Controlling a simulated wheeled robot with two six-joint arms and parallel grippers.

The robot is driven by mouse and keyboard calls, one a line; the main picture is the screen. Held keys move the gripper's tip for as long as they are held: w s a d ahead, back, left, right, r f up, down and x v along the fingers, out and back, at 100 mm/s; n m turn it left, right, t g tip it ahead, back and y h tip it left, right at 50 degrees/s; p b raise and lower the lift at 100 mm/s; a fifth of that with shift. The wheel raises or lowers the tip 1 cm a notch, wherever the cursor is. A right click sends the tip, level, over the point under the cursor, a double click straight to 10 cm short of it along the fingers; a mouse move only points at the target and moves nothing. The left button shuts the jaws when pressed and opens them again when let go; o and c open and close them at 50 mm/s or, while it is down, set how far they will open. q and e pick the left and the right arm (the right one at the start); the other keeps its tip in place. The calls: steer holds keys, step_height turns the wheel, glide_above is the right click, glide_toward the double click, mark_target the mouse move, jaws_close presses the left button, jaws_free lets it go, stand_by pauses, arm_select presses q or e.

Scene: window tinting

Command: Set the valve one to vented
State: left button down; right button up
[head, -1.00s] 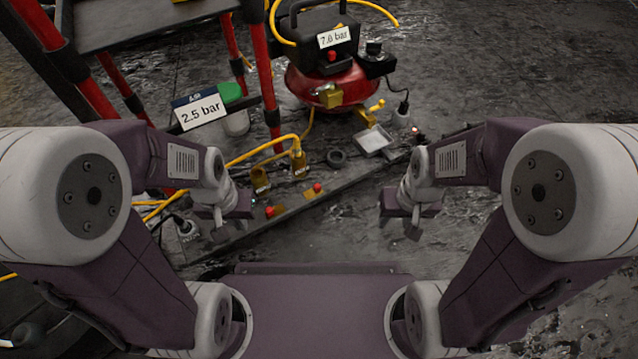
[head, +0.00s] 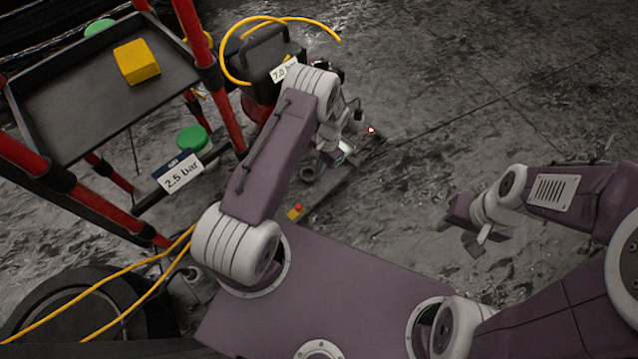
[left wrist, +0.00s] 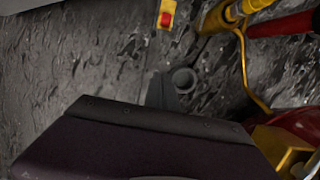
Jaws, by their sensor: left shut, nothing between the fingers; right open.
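A small yellow fitting with a red knob (head: 295,211) lies on the dark floor board in the head view, right of my left forearm. A yellow fitting with a red part (left wrist: 167,15) also shows at the top of the left wrist view. I cannot tell which valve is valve one or read its setting. My left gripper (head: 328,165) is shut and empty, reaching over the board near the compressor, partly hidden by its own wrist. Its finger (left wrist: 163,92) points toward a grey ring (left wrist: 184,80). My right gripper (head: 462,235) is open and empty above bare floor.
A red-legged cart with a black tray (head: 75,100) and yellow block (head: 136,62) stands left. A "2.5 bar" sign (head: 182,175) hangs on it. The compressor (head: 262,65) is behind my left arm. Yellow hoses (head: 110,285) run at lower left. Floor right is clear.

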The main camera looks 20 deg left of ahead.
mark_target(298, 207)
arm_select(q)
steer(key=shift+s+a, duration=0.1)
steer(key=shift+s, duration=0.85)
arm_select(e)
steer(key=shift+r, duration=0.7)
arm_select(q)
steer(key=b+x, duration=0.6)
steer(key=x, duration=0.4)
steer(key=shift+s+f, duration=0.25)
steer(key=shift+f, duration=0.1)
steer(key=s, duration=0.1)
steer(key=s+a+b, duration=0.1)
steer(key=s, duration=0.1)
steer(key=shift+a+r, duration=0.15)
steer(key=shift+r, duration=0.1)
steer(key=shift+s+a+r, duration=0.1)
steer(key=shift+s, duration=0.2)
arm_select(e)
step_height(298, 207, down, 8)
steer(key=shift+r, duration=0.25)
arm_select(q)
steer(key=shift+s, duration=0.1)
arm_select(e)
steer(key=shift+r, duration=0.1)
